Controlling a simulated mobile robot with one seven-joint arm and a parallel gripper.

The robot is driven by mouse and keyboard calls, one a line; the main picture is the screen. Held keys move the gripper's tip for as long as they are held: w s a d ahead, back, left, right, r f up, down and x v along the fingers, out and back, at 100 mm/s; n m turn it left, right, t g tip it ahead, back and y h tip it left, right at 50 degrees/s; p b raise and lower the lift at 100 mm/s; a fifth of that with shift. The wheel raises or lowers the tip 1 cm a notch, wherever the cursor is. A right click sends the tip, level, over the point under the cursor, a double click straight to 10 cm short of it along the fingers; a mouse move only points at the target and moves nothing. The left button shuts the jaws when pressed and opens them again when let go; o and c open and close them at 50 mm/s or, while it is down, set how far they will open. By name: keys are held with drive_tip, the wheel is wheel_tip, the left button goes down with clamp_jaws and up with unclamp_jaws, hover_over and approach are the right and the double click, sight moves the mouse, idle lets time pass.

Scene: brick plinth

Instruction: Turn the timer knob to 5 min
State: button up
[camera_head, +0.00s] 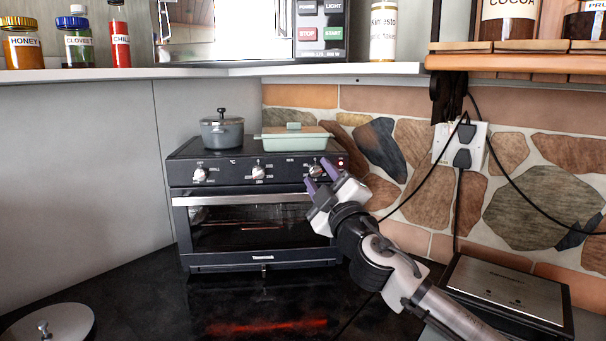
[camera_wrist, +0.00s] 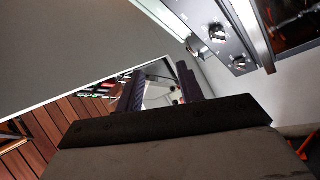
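A black toaster oven (camera_head: 262,217) stands on the dark counter with three silver knobs on its front panel. The right knob (camera_head: 316,170), near a "MIN" label, looks like the timer knob; its exact pointer setting is too small to read. The middle knob (camera_head: 258,172) and left knob (camera_head: 200,174) are clear of my arm. My gripper (camera_head: 320,177) is open, with its two purple fingers spread in front of the right end of the panel, close to the right knob. In the wrist view, my gripper (camera_wrist: 162,88) has nothing between its fingers, and silver knobs (camera_wrist: 217,33) show at upper right.
A grey pot (camera_head: 222,132) and a green lidded dish (camera_head: 292,140) sit on the oven top. A shelf (camera_head: 200,72) with jars and a microwave is above. Black cords hang from a wall socket (camera_head: 460,145) at right. A flat silver-topped appliance (camera_head: 510,290) sits front right.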

sight(317, 174)
drive_tip(key=d+f+g+h, duration=0.1)
drive_tip(key=d+f+h, duration=0.1)
drive_tip(key=d+f, duration=0.4)
drive_tip(key=p+x, duration=0.1)
drive_tip(key=x, duration=0.3)
drive_tip(key=p+x, duration=0.2)
drive_tip(key=x, duration=0.3)
drive_tip(key=a+p+x, duration=0.1)
drive_tip(key=x, duration=0.3)
drive_tip(key=shift+a+f, duration=0.15)
drive_tip(key=shift+f, duration=0.2)
drive_tip(key=shift+w+a+p, duration=0.25)
drive_tip(key=shift+w+p, duration=0.15)
drive_tip(key=shift+w, duration=0.3)
drive_tip(key=shift+c, duration=0.3)
drive_tip(key=c, duration=0.6)
drive_tip(key=shift+r+n+y+p, duration=0.15)
drive_tip(key=shift+n+y+p, duration=0.15)
drive_tip(key=shift+p, duration=0.05)
drive_tip(key=shift+n, duration=0.4)
